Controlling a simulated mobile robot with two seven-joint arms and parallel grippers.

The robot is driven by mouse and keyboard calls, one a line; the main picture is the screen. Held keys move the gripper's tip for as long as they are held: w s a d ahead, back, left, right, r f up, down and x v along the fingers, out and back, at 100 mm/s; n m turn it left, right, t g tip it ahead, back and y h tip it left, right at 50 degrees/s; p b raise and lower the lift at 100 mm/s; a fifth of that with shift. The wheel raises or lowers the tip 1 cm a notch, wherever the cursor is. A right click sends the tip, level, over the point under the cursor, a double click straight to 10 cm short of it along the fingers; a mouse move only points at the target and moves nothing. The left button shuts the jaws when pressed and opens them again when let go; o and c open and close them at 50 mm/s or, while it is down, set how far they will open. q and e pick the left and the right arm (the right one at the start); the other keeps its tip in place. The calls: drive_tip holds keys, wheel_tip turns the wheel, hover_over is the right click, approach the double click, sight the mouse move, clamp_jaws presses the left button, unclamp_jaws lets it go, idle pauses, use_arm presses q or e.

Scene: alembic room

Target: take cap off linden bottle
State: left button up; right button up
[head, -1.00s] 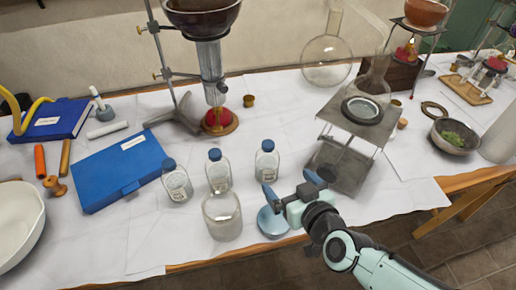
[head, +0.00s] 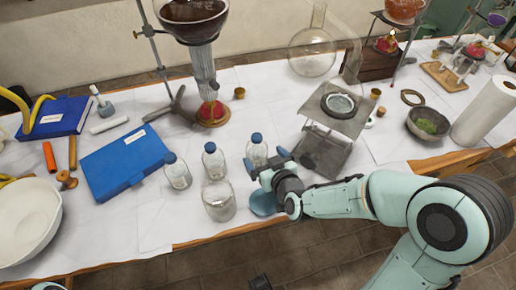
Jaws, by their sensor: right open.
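Three clear bottles with blue caps stand upright in a loose row: a left one (head: 177,174), a middle one (head: 214,165) and a right one (head: 256,152). Their labels are too small to read, so I cannot tell which is linden. All three caps are on. My right gripper (head: 266,160) is open and empty. Its fingers are at the near side of the right bottle, pointing towards it, and overlap its lower part in the picture. I cannot tell whether they touch it. My left gripper is not in view.
A clear jar (head: 219,203) stands in front of the middle bottle. A blue dish (head: 262,204) sits partly under my right gripper. A metal stand (head: 322,155) is close on the right. A blue case (head: 122,165) lies left; a burette stand (head: 182,108) is behind.

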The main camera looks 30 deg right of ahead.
sight(257, 148)
drive_tip(key=shift+w+f+p, duration=0.2)
drive_tip(key=shift+w+p, duration=0.3)
drive_tip(key=x, duration=0.5)
drive_tip(key=shift+w+r, duration=0.1)
drive_tip(key=shift+w, duration=0.05)
drive_tip(key=shift+r, duration=0.1)
drive_tip(key=c, duration=1.4)
